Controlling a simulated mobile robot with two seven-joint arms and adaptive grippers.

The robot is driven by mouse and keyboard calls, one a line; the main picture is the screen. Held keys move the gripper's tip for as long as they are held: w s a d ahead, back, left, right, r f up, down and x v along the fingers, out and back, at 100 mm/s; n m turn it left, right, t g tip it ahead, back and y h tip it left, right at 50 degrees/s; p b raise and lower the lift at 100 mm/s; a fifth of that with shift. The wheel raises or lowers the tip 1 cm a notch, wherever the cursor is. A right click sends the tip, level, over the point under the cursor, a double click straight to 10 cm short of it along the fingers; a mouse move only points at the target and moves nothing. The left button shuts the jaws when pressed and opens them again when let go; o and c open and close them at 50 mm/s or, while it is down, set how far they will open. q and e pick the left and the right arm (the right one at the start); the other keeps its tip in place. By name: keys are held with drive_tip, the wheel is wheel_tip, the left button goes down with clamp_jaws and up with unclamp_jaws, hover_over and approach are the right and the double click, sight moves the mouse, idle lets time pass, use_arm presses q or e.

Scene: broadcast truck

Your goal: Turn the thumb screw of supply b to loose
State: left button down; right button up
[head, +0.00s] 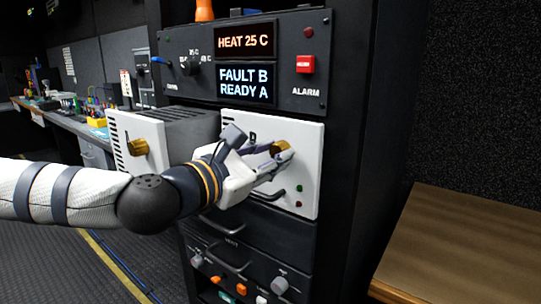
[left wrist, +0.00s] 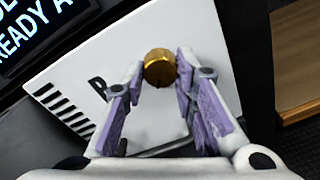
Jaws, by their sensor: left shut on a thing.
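Supply b (head: 307,170) is a white-fronted unit marked B, sitting in the dark rack, and its white front also shows in the left wrist view (left wrist: 205,40). Its brass thumb screw (head: 281,147) is on the upper part of that front. My left gripper (head: 277,153) is at the front with its fingers shut on the screw. In the left wrist view the brass screw (left wrist: 159,68) sits between the two purple-padded fingertips. My right gripper is not in view.
Above, a display (head: 246,83) reads FAULT B, READY A, beside a red alarm button (head: 305,64). Another white-fronted unit (head: 120,128) with a brass knob (head: 138,147) juts out at left. A wooden surface (head: 465,240) lies at right. Drawer handles and knobs sit below.

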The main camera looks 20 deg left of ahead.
use_arm(q)
drive_tip(key=shift+r+n, duration=0.1)
drive_tip(key=shift+n, duration=0.6)
drive_tip(key=shift+r, duration=0.1)
drive_tip(key=c, duration=1.3)
unclamp_jaws()
wheel_tip(320, 180, up, 10)
drive_tip(key=shift+f, duration=0.1)
